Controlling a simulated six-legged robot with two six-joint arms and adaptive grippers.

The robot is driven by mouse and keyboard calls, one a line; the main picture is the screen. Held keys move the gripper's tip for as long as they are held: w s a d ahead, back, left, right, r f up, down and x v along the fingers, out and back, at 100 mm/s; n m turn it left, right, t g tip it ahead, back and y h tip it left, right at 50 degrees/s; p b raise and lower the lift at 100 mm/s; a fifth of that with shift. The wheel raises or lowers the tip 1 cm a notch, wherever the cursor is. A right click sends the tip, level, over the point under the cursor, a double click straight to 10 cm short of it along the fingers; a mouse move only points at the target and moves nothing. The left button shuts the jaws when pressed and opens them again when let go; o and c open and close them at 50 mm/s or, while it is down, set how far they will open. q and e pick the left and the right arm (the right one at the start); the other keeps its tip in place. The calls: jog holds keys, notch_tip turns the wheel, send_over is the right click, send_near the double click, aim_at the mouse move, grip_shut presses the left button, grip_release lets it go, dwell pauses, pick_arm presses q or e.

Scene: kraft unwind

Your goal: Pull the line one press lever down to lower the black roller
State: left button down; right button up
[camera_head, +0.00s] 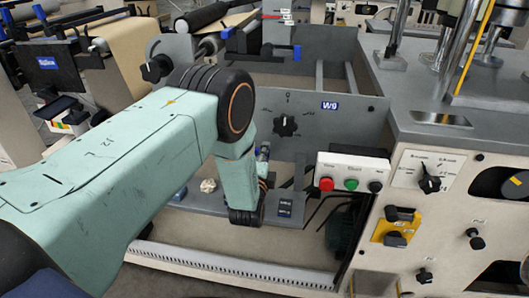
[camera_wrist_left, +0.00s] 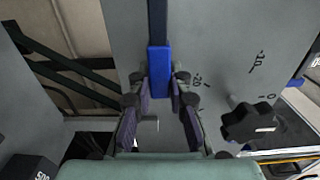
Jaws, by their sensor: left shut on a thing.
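The press lever is a dark bar with a blue handle (camera_wrist_left: 159,72), upright in front of a grey plate in the left wrist view. My left gripper (camera_wrist_left: 161,88) is shut on the blue handle, with a finger on each side of its lower part. In the head view my own pale green arm and wrist hide most of this gripper and the lever. A black roller (camera_head: 203,15) shows at the top of the head view; whether it is the one this lever moves I cannot tell. My right gripper is in neither view.
A black knob (camera_wrist_left: 248,123) sits right of the lever on the marked plate. In the head view, a button box (camera_head: 352,174) and a grey-topped cabinet (camera_head: 440,92) stand to the right. A brown paper roll (camera_head: 130,52) is at the back left.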

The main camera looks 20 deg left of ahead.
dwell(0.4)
pick_arm(q)
jog(key=c, duration=1.2)
grip_release()
jog(key=shift+f, duration=0.1)
jog(key=v, duration=1.2)
